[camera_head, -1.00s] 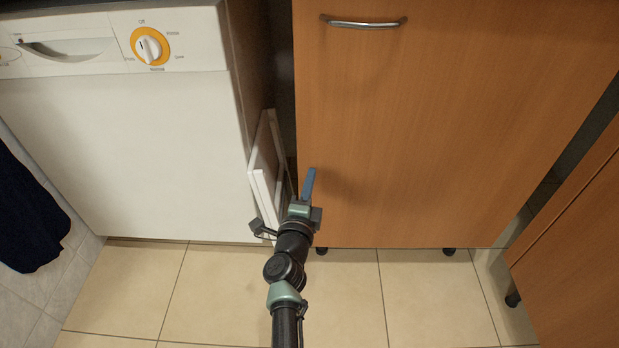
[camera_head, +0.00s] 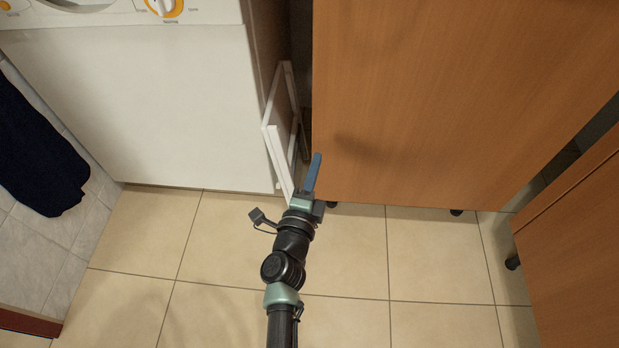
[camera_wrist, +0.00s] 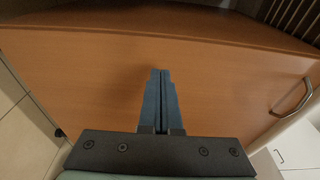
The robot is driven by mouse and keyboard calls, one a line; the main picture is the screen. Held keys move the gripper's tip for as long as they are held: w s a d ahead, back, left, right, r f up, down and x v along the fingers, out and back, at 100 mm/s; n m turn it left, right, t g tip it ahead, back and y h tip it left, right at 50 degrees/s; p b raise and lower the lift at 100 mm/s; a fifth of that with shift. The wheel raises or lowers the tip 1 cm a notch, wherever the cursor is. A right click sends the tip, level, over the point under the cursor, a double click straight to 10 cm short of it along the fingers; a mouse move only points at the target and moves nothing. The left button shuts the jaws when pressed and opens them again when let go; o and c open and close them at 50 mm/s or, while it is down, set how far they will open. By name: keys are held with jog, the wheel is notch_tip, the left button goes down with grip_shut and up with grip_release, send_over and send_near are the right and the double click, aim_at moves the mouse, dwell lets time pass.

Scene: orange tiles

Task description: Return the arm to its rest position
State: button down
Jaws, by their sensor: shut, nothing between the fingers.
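My arm reaches up from the bottom middle of the head view, over the tiled floor. My gripper (camera_head: 314,171) is at its end, with blue fingers pointing up in the picture, in front of the lower left part of the wooden cabinet door (camera_head: 440,100). In the wrist view, my gripper (camera_wrist: 160,75) has its two blue fingers pressed together with nothing between them. The cabinet door (camera_wrist: 90,75) fills most of that view, with its metal handle (camera_wrist: 293,99) at the right.
A white appliance (camera_head: 140,110) stands at the left, with white panels (camera_head: 279,155) leaning in the gap beside the cabinet. A dark cloth (camera_head: 38,150) hangs at the far left. Another wooden cabinet (camera_head: 575,250) is at the right. The tiled floor (camera_head: 345,255) around my arm is clear.

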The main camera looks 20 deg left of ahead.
jog(key=s, duration=0.5)
jog(key=shift+s+d+p, duration=0.1)
jog(key=shift+d+p, duration=0.25)
jog(key=shift+d, duration=0.05)
